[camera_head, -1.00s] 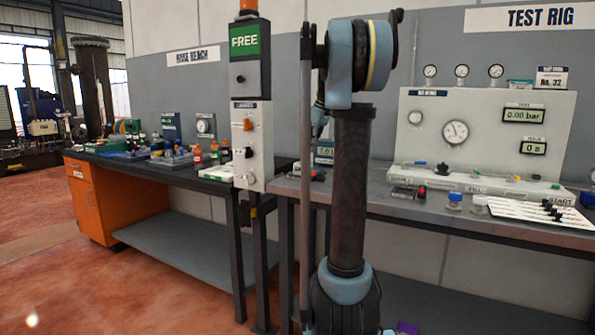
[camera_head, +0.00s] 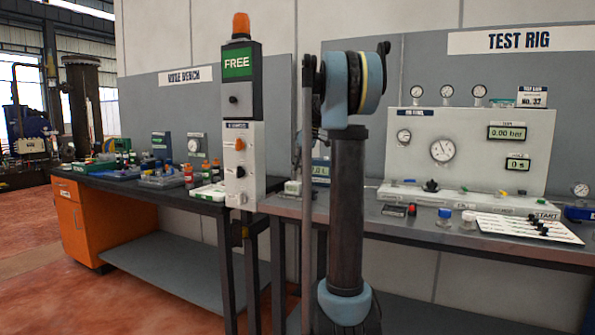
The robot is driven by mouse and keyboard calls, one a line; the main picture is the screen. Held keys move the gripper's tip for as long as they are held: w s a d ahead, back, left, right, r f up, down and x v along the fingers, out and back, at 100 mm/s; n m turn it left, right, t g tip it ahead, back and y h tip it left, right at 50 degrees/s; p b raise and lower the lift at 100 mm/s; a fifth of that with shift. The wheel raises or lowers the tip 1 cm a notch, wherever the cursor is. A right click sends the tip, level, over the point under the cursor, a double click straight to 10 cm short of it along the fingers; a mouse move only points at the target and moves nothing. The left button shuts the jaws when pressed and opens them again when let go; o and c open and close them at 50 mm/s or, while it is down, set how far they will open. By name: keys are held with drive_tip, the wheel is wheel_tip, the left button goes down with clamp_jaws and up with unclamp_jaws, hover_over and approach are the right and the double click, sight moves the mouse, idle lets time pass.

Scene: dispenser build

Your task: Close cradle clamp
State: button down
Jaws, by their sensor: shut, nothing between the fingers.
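I cannot make out a cradle clamp in the head view. My arm stands upright in the middle of the picture and covers part of the test rig bench (camera_head: 398,224). My gripper does not show clearly; the far part of my arm is hidden behind its upper joint and column. A small white block (camera_head: 293,187) sits on the bench just left of my arm, beside a small display (camera_head: 320,170) that is partly covered.
A grey control post (camera_head: 240,165) marked FREE stands left of my arm. Red floor is open at lower left.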

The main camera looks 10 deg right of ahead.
sight(311, 192)
drive_tip(key=x, duration=0.7)
drive_tip(key=shift+f, duration=0.25)
drive_tip(key=shift+s+d+f, duration=0.1)
drive_tip(key=shift+s+d, duration=0.65)
drive_tip(key=shift+d, duration=0.25)
drive_tip(key=shift+s+d+f, duration=0.2)
drive_tip(key=shift+s+d, duration=0.2)
drive_tip(key=shift+d, duration=0.15)
